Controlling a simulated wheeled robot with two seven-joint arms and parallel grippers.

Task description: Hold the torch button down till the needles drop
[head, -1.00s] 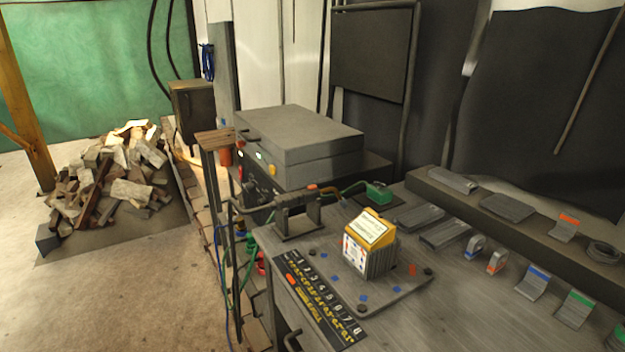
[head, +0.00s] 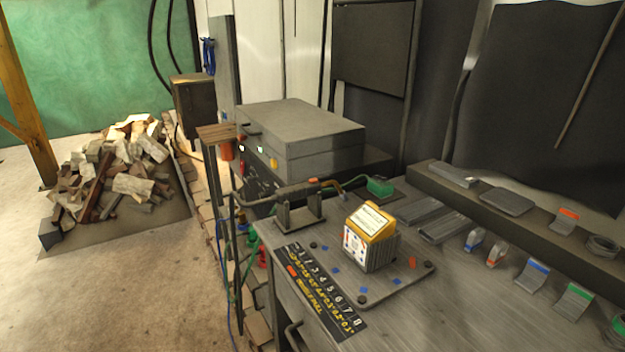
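The torch (head: 294,194) is a dark grey handle lying across a small dark stand (head: 299,216) at the left end of the workbench. An orange piece that looks like its button (head: 312,181) sits on top, towards a brass-coloured tip at its right. A yellow-topped block with a white face (head: 370,224) stands on a grey plate (head: 412,283) to the right of the torch. No gauge needles can be made out. Neither of my grippers is in view, and nothing is seen touching the torch.
A grey lidded case (head: 300,130) stands behind the torch. A numbered black strip (head: 322,290) lies at the bench's front edge. Metal pieces and coloured clips cover the bench's right side. A wood pile (head: 118,175) lies on the floor at left, with open floor in front.

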